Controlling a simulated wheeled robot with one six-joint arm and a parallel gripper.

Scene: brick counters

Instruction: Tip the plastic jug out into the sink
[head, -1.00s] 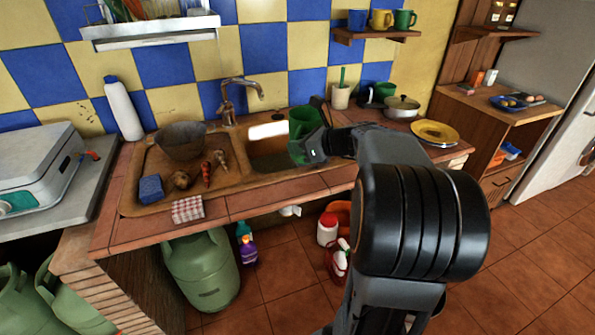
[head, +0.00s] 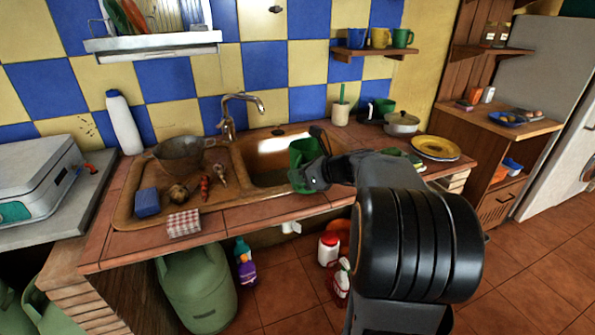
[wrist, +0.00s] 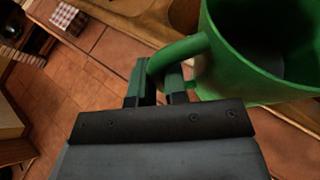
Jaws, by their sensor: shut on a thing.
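The green plastic jug (head: 301,160) is over the right end of the sink (head: 268,178) in the head view. In the wrist view the jug (wrist: 262,75) shows its open mouth and dark inside; whether it holds anything I cannot tell. My gripper (head: 318,177) is at the jug's right side in the head view. In the wrist view my gripper (wrist: 158,88) is shut on the jug's handle. The jug looks roughly upright, perhaps slightly tilted. The basin's right part is hidden behind the jug and my arm.
On the drainboard left of the basin are a colander (head: 180,155), a blue sponge (head: 147,202) and several vegetables. The faucet (head: 232,115) rises behind the sink. A checked cloth (head: 184,224) lies at the front edge. A pan (head: 401,123) and yellow plates (head: 435,148) stand right.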

